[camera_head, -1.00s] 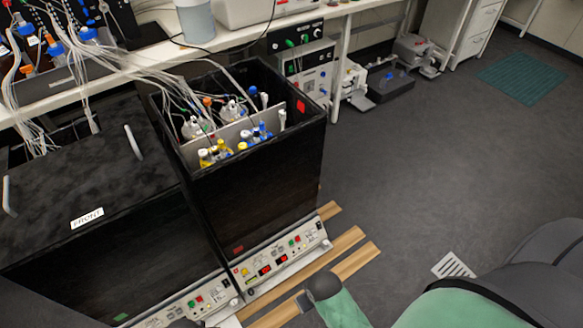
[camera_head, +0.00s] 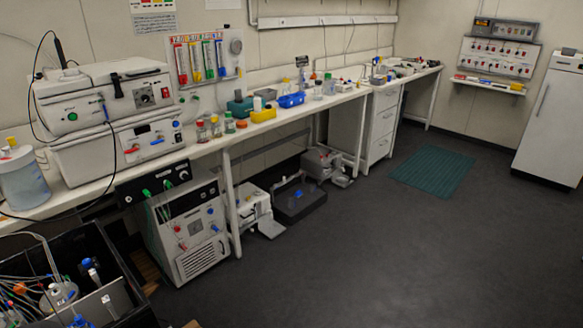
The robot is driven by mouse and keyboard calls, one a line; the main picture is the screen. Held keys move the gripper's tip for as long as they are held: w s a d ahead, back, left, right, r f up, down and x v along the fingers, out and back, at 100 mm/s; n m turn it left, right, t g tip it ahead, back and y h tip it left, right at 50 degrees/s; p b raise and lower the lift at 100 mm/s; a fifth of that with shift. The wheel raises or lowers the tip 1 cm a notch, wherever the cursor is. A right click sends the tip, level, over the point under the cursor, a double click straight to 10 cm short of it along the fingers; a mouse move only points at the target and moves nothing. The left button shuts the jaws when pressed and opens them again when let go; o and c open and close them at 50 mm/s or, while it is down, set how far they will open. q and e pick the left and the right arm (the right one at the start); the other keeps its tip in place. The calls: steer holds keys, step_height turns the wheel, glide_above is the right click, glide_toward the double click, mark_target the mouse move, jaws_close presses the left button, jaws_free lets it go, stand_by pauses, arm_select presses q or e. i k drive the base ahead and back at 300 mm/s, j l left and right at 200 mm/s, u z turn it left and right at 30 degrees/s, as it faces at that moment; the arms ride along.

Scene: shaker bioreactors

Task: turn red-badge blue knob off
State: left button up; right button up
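I see no clear red badge beside a blue knob, so I cannot tell which knob the task names. A white chiller-like unit (camera_head: 197,262) under the bench has small blue knobs (camera_head: 212,227) at the right of its front and a red one at the left. An open black box (camera_head: 125,280) at lower left holds tubing, flasks and small blue-topped parts (camera_head: 87,263). Neither of my grippers is in view.
A long white bench (camera_head: 345,103) runs along the wall with bottles, a blue tray (camera_head: 291,100) and a yellow tray (camera_head: 263,114). Low devices (camera_head: 297,200) stand under it. A white fridge (camera_head: 553,125) is at right. The dark floor (camera_head: 400,260) is clear, with a green mat (camera_head: 433,170).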

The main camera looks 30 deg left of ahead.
mark_target(86, 262)
steer(key=i+l, duration=0.15)
steer(key=i, duration=0.45)
steer(key=i+l, duration=0.2)
steer(key=i, duration=0.35)
steer(key=i+u, duration=0.2)
steer(key=u, duration=0.25)
steer(key=i+u, duration=0.25)
steer(key=u, duration=0.2)
steer(key=i+l+u, duration=0.1)
steer(key=u, duration=0.35)
steer(key=i+l+u, duration=0.25)
steer(key=u, duration=0.2)
steer(key=i+l+u, duration=0.1)
steer(key=u, duration=0.3)
steer(key=i+l+u, duration=0.15)
steer(key=u, duration=0.3)
steer(key=i+l+u, duration=0.2)
steer(key=u, duration=0.2)
steer(key=i+l+u, duration=0.1)
steer(key=l+u, duration=0.15)
steer(key=u, duration=0.2)
steer(key=i+l+u, duration=0.1)
steer(key=l+u, duration=0.15)
steer(key=u, duration=0.15)
steer(key=l+u, duration=0.35)
steer(key=l, duration=0.15)
steer(key=l+u, duration=0.35)
steer(key=l, duration=0.2)
steer(key=l+u, duration=0.35)
steer(key=l, duration=0.15)
